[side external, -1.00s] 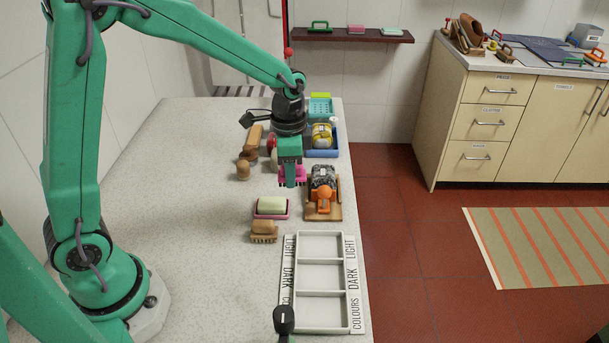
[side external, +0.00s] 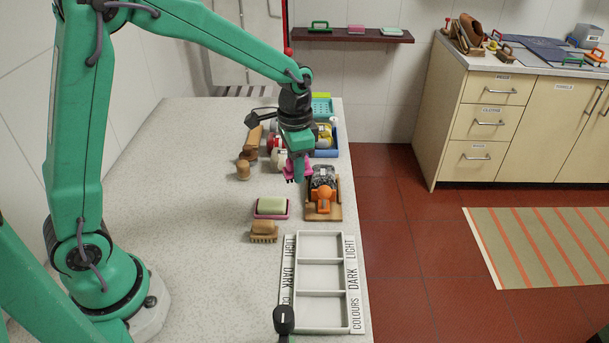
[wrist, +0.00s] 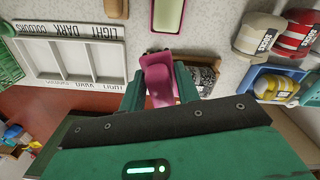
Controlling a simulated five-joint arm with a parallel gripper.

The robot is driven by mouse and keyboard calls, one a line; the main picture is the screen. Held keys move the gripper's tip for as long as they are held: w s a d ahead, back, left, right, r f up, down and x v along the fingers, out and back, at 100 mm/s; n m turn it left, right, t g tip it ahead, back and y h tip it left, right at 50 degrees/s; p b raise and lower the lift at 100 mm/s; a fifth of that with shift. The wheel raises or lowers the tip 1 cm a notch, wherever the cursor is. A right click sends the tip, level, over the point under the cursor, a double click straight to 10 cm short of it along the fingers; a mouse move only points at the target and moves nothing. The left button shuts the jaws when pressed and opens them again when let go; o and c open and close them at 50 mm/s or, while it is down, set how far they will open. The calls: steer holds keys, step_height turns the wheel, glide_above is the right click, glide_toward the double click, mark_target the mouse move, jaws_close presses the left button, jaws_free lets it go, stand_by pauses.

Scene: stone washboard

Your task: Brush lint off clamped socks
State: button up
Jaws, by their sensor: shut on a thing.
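My gripper (side external: 297,172) is shut on a pink brush (side external: 290,170). The brush also shows between the fingers in the wrist view (wrist: 158,82). The dark grey speckled socks (side external: 323,176) lie on a wooden board (side external: 334,211), held by an orange clamp (side external: 324,193). The gripper and brush are at the left edge of the socks in the side view, tilted. I cannot tell whether the bristles touch them. In the wrist view the socks (wrist: 205,77) show partly behind the right finger.
A sorting tray (side external: 320,278) marked light, dark and colours is at the counter's front. A soap in a pink dish (side external: 271,207) and a wooden brush (side external: 263,232) stand left of the board. A blue bin (side external: 326,153) with a yellow bundle (wrist: 275,87) stands behind.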

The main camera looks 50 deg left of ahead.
steer(key=w+r+n, duration=0.2)
steer(key=w+n, duration=0.6)
steer(key=n, duration=0.7)
steer(key=shift+d+r, duration=0.25)
steer(key=shift+r, duration=0.05)
steer(key=shift+f, duration=0.1)
